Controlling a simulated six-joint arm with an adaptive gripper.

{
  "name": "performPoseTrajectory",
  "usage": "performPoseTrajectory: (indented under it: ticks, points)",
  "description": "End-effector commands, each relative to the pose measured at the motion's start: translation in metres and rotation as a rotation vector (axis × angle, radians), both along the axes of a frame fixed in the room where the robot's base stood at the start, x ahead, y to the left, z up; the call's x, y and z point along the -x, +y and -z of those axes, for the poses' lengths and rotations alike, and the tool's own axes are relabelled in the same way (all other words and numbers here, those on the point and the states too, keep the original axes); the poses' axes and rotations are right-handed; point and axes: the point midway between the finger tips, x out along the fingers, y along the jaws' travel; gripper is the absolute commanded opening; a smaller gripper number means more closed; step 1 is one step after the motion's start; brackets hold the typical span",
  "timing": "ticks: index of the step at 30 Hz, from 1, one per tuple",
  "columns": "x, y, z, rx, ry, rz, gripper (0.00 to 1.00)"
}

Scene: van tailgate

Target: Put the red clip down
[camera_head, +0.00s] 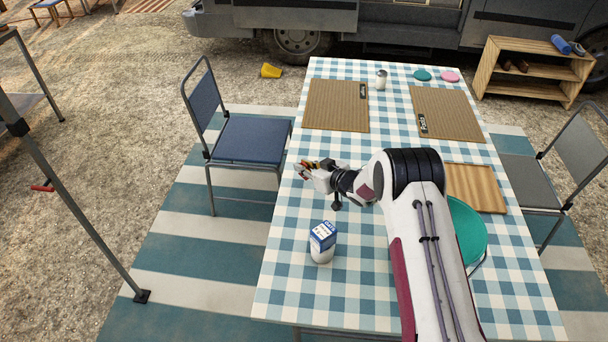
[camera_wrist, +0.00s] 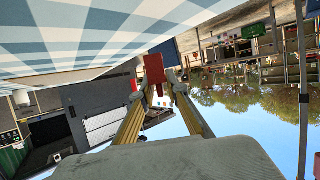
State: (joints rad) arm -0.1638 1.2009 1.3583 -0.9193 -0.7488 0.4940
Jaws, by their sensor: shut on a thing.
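My gripper (camera_head: 308,167) is at the left edge of the checked table (camera_head: 290,290), pointing left, with its fingertips near that edge. In the wrist view, my gripper (camera_wrist: 155,88) is shut on the red clip (camera_wrist: 154,68), a flat red piece between the two fingertips. The wrist view is upside down, with the tabletop at the top left.
A blue chair (camera_head: 245,140) is left of the table. The table's front left is clear.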

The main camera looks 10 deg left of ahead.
Motion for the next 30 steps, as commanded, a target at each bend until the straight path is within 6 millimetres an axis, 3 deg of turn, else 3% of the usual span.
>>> performPoseTrajectory:
  ticks: [12, 28, 29, 30]
  points:
    - [0.000, 0.000, 0.034, -0.001, 0.001, 0.000, 0.01]
    - [0.001, 0.000, 0.040, 0.000, 0.001, 0.000, 0.01]
    - [0.000, 0.000, 0.039, -0.001, 0.001, 0.000, 0.22]
    - [0.000, 0.000, 0.039, 0.000, 0.001, 0.000, 0.31]
